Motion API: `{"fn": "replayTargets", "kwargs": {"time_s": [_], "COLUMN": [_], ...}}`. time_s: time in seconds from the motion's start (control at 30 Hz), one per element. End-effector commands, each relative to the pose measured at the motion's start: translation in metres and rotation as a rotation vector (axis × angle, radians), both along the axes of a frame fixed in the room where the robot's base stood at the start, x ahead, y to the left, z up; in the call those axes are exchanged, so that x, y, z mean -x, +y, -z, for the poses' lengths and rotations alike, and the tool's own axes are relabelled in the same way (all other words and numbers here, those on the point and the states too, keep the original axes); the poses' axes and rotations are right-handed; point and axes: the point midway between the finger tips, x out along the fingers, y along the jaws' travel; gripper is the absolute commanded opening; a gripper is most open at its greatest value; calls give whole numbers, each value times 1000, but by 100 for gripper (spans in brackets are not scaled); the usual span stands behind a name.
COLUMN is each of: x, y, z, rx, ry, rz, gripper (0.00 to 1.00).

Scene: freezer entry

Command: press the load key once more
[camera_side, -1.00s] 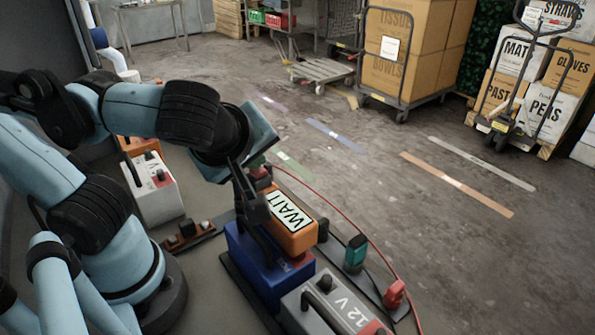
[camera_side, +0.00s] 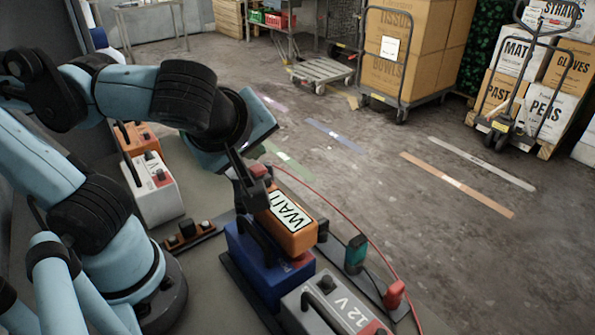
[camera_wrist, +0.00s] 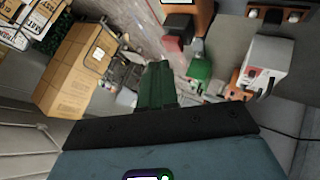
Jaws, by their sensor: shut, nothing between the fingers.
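An orange tester (camera_side: 298,243) sits on the blue battery (camera_side: 262,272). Its pale display (camera_side: 291,212) reads WAIT. My gripper (camera_side: 258,207) is shut and empty, its tip pointing down beside the left part of the tester. I cannot tell from this view whether the tip touches it. I cannot make out the load key in either view. In the wrist view my shut fingers (camera_wrist: 160,72) point up the picture. Part of the orange tester (camera_wrist: 192,20) shows at the top edge there, apart from the fingertips in the picture.
A grey 12 V battery (camera_side: 315,307) stands in front, a white battery (camera_side: 157,190) at left. A red cable (camera_side: 345,225) curves along the right side.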

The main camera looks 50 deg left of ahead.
Motion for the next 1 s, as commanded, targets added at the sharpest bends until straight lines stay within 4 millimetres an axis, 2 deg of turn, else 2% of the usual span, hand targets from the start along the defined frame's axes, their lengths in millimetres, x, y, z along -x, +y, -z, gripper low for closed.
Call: {"fn": "replayTargets", "kwargs": {"time_s": [0.23, 0.7, 1.0], "x": [0, 0, 0], "y": [0, 0, 0], "z": [-6, -46, -50], "rx": [0, 0, 0], "ry": [0, 0, 0], "rz": [0, 0, 0], "gripper": [0, 0, 0]}}
